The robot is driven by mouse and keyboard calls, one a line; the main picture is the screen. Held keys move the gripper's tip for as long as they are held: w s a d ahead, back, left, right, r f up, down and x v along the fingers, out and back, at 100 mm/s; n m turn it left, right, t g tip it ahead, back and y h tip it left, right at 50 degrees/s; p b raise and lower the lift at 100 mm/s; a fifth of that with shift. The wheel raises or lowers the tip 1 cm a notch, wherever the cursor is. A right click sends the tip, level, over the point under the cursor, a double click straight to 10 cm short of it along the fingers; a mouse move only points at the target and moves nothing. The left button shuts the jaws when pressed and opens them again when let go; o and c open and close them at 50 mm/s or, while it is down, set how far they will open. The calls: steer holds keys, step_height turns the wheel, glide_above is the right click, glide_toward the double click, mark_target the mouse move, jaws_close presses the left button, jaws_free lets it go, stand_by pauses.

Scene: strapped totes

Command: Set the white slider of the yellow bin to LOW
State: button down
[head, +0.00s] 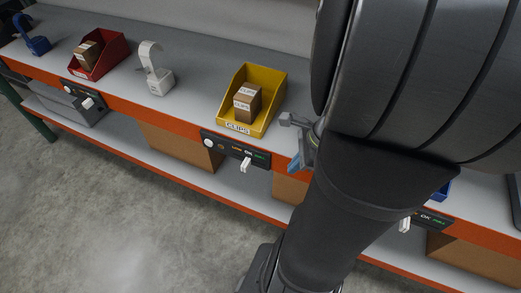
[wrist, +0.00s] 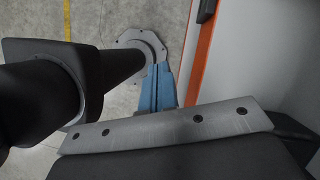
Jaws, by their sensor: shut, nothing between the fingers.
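The yellow bin (head: 271,101) stands on the shelf in the head view, labelled CLIPS, with small cartons inside. Below it, on the orange shelf edge, is a dark panel (head: 226,147) with the words LOW, OK and FULL from left to right. Its white slider (head: 246,165) sticks out at the lower edge, roughly under OK. My gripper (head: 292,167) is right of the panel, close to the shelf edge and apart from the slider. Its blue fingers, together and empty, also show in the wrist view (wrist: 157,68). The slider is not seen in the wrist view.
A red bin (head: 118,55) and a white stand (head: 158,82) are to the left. Another panel with a white slider (head: 88,103) is under the red bin. A further white slider (head: 405,225) is right of my arm. Cartons (head: 175,147) sit on the lower shelf. The floor in front is clear.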

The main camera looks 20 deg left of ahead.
mark_target(246, 165)
steer(key=shift+w+a+m+t, duration=0.2)
steer(key=shift+a+m+t, duration=0.25)
steer(key=shift+a+m, duration=0.65)
steer(key=shift+w+a+m+t, duration=0.2)
steer(key=shift+a+m+t, duration=0.25)
steer(key=shift+a+m, duration=0.65)
steer(key=a+f, duration=0.7)
steer(key=f, duration=0.2)
steer(key=shift+a+f, duration=0.15)
steer(key=shift+a, duration=0.15)
steer(key=shift+a, duration=2.3)
